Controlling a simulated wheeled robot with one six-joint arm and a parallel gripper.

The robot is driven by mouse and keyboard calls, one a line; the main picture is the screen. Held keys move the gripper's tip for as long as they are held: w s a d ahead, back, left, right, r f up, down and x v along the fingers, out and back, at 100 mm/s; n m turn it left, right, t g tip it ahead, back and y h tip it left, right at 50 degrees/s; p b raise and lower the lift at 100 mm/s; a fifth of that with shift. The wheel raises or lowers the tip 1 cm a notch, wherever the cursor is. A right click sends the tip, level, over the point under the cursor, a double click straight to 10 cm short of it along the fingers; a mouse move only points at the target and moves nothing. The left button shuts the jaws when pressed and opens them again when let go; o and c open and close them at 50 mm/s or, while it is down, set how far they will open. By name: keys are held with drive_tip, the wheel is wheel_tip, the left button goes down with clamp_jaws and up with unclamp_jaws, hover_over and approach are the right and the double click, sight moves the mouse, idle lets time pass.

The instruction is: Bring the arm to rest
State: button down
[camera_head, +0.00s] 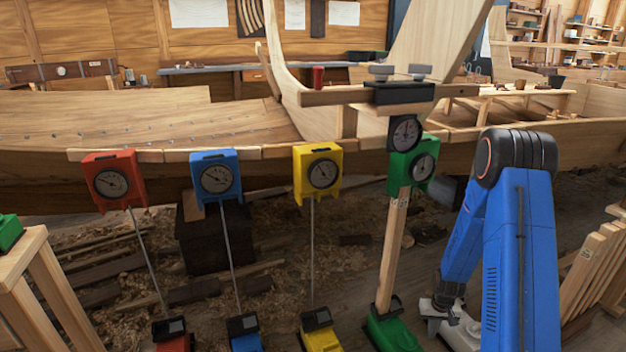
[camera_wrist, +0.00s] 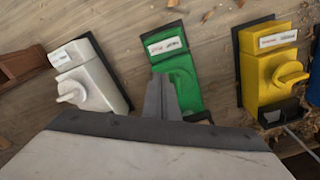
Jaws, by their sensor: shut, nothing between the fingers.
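My gripper (camera_head: 432,312) hangs low near the floor at the lower right of the head view, at the end of my bent blue arm. In the wrist view its fingers (camera_wrist: 162,97) are shut together with nothing between them. They overlap the green floor box (camera_wrist: 183,75) in that view; I cannot tell whether they touch it. A white floor box (camera_wrist: 92,80) with a knob lies to the left, and a yellow floor box (camera_wrist: 262,75) with a knob to the right. In the head view the white box (camera_head: 462,332) is partly hidden by my arm.
Red (camera_head: 113,160), blue (camera_head: 215,160), yellow (camera_head: 300,160) and green (camera_head: 400,172) gauge boxes hang along the hull's edge, with rods or a wooden strut (camera_head: 392,255) down to floor boxes. Wooden trestles (camera_head: 45,262) stand left and right (camera_head: 597,262). Shavings and planks litter the floor.

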drive_tip(key=s+a+r+t, duration=0.1)
drive_tip(key=s+a+r, duration=0.2)
drive_tip(key=r, duration=0.8)
drive_tip(key=s+a+r+n, duration=0.1)
drive_tip(key=s+a+r, duration=0.15)
drive_tip(key=r, duration=0.75)
drive_tip(key=s+a+r+t, duration=0.1)
drive_tip(key=s+a+r, duration=0.2)
drive_tip(key=r, duration=0.8)
drive_tip(key=s+a+r, duration=0.2)
drive_tip(key=s+r, duration=0.2)
drive_tip(key=s, duration=0.3)
drive_tip(key=s+a+r+t, duration=0.1)
drive_tip(key=s+a+r, duration=0.1)
drive_tip(key=s+r, duration=0.3)
drive_tip(key=s+a+r+t, duration=0.1)
drive_tip(key=s+r, duration=0.4)
drive_tip(key=s, duration=0.6)
drive_tip(key=shift+a+n, duration=0.4)
drive_tip(key=shift+a, duration=0.1)
